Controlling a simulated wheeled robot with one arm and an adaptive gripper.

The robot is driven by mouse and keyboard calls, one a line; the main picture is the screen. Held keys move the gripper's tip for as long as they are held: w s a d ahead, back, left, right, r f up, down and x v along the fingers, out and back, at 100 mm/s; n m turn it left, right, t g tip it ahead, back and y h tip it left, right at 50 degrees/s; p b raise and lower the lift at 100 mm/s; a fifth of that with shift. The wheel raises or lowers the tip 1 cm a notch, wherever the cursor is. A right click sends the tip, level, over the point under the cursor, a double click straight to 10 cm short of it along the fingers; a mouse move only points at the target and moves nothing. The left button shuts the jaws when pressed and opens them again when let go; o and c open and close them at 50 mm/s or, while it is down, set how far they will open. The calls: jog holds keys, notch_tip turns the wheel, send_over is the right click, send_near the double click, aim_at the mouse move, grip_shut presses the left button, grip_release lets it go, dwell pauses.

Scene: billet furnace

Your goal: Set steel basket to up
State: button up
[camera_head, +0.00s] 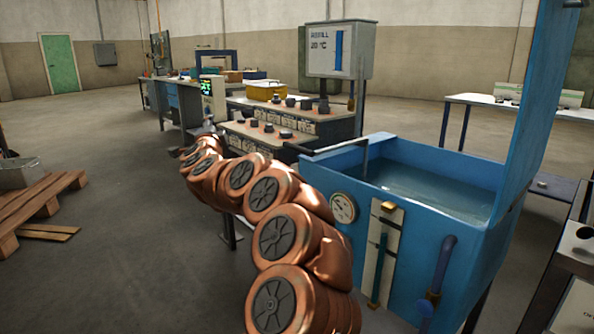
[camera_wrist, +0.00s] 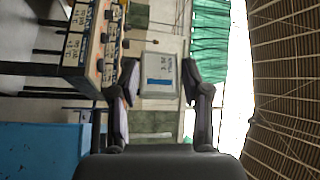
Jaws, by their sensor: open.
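A blue water-filled tank (camera_head: 465,262) stands at the right in the head view, with its tall blue lid raised. No steel basket can be made out clearly in either view. A dark bent bar (camera_head: 340,148) runs along the tank's far left rim and down toward the water. My gripper (camera_wrist: 160,82) shows in the wrist view with its two dark fingers apart and nothing between them. In the head view my copper-coloured arm stretches away to the left of the tank, and the gripper at its end cannot be made out.
A grey display box (camera_head: 339,50) stands behind the tank; it shows sideways in the wrist view (camera_wrist: 160,78). A control bench (camera_head: 345,125) with dark knobs stands beyond my arm. A wooden pallet (camera_head: 35,205) lies at the left. The floor between is free.

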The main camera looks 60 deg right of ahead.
jog(key=s+d+f+m+g+h+b, duration=0.35)
jog(key=s+d+f+m+g, duration=0.2)
jog(key=s+d+f, duration=0.35)
jog(key=m+g+h+b, duration=0.1)
jog(key=m+g+h, duration=0.15)
jog(key=g, duration=0.25)
send_near(295, 150)
jog(key=x, duration=0.4)
jog(key=shift+m+y, duration=0.4)
jog(key=shift+b+x, duration=0.55)
jog(key=shift+x, duration=3.1)
jog(key=shift+r, duration=0.15)
grip_shut()
